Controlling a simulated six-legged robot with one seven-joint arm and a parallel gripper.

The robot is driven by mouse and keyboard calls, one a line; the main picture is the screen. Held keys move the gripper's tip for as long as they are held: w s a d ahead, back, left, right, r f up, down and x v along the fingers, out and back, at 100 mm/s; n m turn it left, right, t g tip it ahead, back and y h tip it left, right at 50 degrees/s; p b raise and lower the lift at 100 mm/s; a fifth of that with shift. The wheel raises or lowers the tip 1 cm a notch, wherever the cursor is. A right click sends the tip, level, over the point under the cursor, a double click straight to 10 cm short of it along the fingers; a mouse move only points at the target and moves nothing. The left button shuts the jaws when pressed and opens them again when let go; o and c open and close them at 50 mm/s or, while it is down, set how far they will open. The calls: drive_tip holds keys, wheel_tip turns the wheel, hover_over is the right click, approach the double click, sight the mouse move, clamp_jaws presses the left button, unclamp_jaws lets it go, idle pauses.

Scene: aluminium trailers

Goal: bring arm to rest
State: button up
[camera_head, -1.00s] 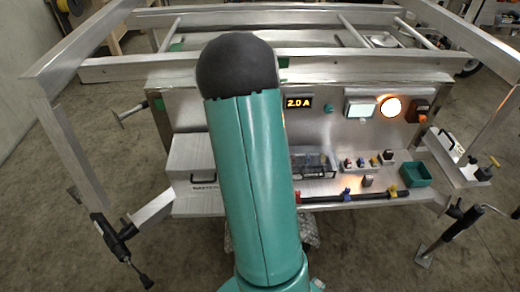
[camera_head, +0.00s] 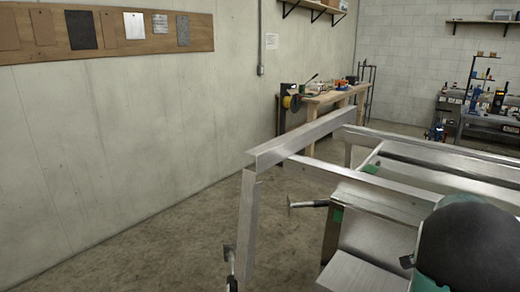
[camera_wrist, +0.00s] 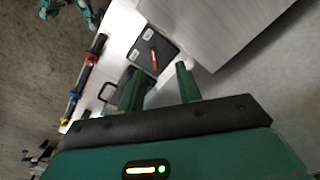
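My gripper (camera_wrist: 158,80) shows in the wrist view as two green fingers on a dark bar. The fingers stand apart with nothing between them, so it is open. Beyond the fingertips are a pale metal ledge (camera_wrist: 124,34) and a dark panel with a red handle-like part (camera_wrist: 153,58). In the head view, only a black rounded joint and a bit of green of my arm show at the lower right. My gripper is out of that view.
The aluminium trailer frame (camera_head: 300,140) stands at the right, with a T-handle (camera_head: 308,204) jutting left. A wooden workbench (camera_head: 330,97) stands behind it. A sample board (camera_head: 105,32) hangs on the wall. Floor at the left is clear. A dark rod with coloured clamps (camera_wrist: 90,60) lies on the ledge.

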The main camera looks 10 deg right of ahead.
drive_tip(key=a+r+n+t, duration=0.1)
drive_tip(key=a+r+n, duration=0.45)
drive_tip(key=a, duration=0.55)
drive_tip(key=a+r+n+t, duration=0.2)
drive_tip(key=a+r+n, duration=0.2)
drive_tip(key=a+r, duration=0.5)
drive_tip(key=s+a+n+t, duration=0.1)
drive_tip(key=s+a+n, duration=0.3)
drive_tip(key=a, duration=0.4)
drive_tip(key=s+a+r+n+t, duration=0.1)
drive_tip(key=s+a+n, duration=0.3)
drive_tip(key=s+a, duration=0.2)
drive_tip(key=shift+a, duration=1.1)
drive_tip(key=shift+d, duration=0.2)
